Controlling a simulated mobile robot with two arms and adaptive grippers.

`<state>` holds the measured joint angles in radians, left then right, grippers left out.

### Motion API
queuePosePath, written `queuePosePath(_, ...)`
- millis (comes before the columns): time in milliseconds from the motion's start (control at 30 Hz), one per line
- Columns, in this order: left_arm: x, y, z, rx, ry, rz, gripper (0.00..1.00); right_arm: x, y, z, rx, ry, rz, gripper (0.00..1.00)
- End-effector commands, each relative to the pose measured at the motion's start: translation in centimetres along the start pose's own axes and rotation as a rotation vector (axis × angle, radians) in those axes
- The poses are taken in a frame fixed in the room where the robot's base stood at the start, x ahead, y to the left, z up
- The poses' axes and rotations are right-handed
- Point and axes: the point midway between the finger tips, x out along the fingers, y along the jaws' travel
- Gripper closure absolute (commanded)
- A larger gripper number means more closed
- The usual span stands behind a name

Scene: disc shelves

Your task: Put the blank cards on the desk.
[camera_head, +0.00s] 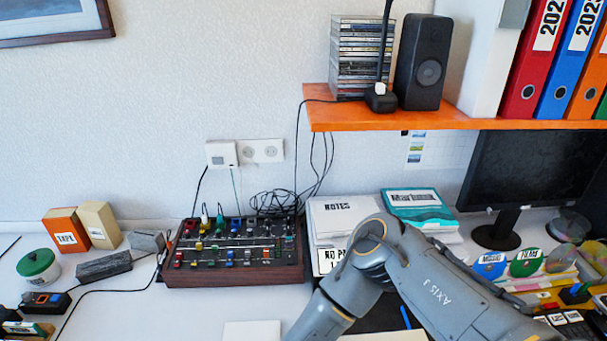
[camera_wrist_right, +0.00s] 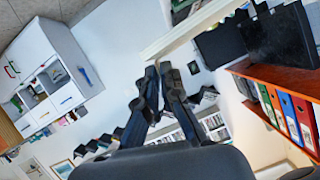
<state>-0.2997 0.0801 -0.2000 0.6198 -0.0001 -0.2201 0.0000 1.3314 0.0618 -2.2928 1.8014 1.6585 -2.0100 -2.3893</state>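A plain white flat block (camera_head: 251,331) lies on the white desk (camera_head: 190,310) at the bottom edge of the head view. It has no visible print, but I cannot tell for sure that it is the blank cards. A pale flat edge (camera_head: 385,337) shows lower right, partly hidden by my right arm. My right gripper (camera_wrist_right: 159,68) shows in the right wrist view with its fingertips together, away from the desk surface. A pale bar (camera_wrist_right: 195,28) passes close behind the tips; I see no clear hold on it. My left gripper is not in view.
A button mixer (camera_head: 235,252) stands on the desk with cables behind it. White boxes marked NOTES (camera_head: 343,213) and a teal box (camera_head: 420,205) stand beside it. An orange shelf (camera_head: 450,124) overhangs the monitor (camera_head: 540,165). The desk left of the white block is mostly clear.

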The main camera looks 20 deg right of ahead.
Motion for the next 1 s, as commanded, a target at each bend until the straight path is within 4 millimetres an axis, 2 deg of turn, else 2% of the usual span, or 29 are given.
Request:
queuePosePath(133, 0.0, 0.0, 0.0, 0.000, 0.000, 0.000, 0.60, -0.5, 0.7, 0.3, 0.003, 0.002, 0.009, 1.00)
queuePosePath(267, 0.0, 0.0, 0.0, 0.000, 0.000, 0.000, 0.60, -2.6, 3.6, 1.4, 0.020, 0.013, 0.062, 1.00)
queuePosePath(367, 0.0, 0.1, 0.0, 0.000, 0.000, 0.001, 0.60, -5.7, 7.0, 2.4, 0.055, 0.037, 0.152, 1.00)
queuePosePath(500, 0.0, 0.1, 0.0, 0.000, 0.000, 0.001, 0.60, -11.6, 11.4, 2.7, 0.140, 0.094, 0.365, 1.00)
queuePosePath(600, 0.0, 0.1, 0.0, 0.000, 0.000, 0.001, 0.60, -15.6, 13.1, 2.2, 0.211, 0.144, 0.544, 1.00)
queuePosePath(767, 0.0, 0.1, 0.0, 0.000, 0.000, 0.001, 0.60, -20.0, 13.9, 1.2, 0.306, 0.208, 0.775, 1.00)
queuePosePath(1000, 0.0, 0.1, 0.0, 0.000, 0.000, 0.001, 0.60, -24.9, 12.9, -0.4, 0.440, 0.294, 1.099, 1.00)
